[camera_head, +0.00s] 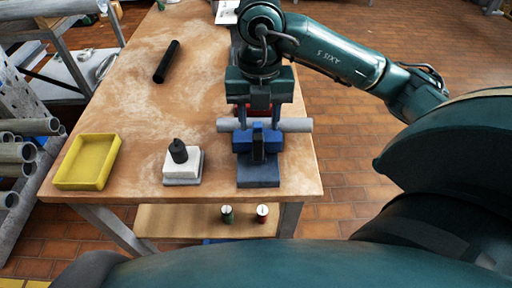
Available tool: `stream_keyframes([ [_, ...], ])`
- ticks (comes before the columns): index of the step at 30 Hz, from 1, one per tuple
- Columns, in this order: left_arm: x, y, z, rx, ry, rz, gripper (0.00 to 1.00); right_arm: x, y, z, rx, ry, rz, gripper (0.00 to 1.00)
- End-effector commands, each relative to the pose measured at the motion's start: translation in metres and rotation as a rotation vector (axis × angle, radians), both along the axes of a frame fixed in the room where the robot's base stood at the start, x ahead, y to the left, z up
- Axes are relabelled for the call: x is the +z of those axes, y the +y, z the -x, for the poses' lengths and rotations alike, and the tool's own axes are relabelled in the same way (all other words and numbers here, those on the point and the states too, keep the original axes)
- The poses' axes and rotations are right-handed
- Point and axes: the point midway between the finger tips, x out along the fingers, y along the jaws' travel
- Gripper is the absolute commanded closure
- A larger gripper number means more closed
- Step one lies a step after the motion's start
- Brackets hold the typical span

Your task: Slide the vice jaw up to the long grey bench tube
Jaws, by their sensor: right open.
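The long grey bench tube (296,125) lies crosswise over the blue vice (258,172) near the right front of the wooden bench. The vice's blue jaw (243,142) is on the near side of the tube; I cannot tell whether they touch. My right gripper (259,118) points down over the tube and vice from the far side. Its fingers are apart, one on each side of the vice's middle, and partly hide the tube. A bit of red shows behind them. My left gripper is not in view.
Two small spools sit on the lower shelf (180,220). A rack of grey pipes (28,128) stands at the left. The bench's middle is clear.

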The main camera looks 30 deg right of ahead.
Motion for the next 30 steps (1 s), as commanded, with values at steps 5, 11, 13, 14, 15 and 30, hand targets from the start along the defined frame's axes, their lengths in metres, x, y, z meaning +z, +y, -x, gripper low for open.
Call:
stream_keyframes([
  [5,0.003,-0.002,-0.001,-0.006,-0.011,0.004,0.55,-0.040,0.000,0.002,0.001,0.008,0.000,0.56],
  [11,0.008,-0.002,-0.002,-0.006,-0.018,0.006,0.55,-0.072,0.000,0.001,0.002,0.003,-0.002,0.56],
  [13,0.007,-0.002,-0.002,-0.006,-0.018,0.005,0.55,-0.080,0.000,0.001,0.002,0.004,-0.003,0.56],
  [14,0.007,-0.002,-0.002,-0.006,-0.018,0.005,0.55,-0.082,0.000,0.000,0.001,0.003,-0.003,0.56],
  [15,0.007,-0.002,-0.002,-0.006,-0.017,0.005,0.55,-0.084,0.000,0.000,0.001,0.002,-0.002,0.56],
  [30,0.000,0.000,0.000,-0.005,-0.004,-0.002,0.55,-0.089,0.001,0.000,0.002,0.001,-0.003,0.68],
])
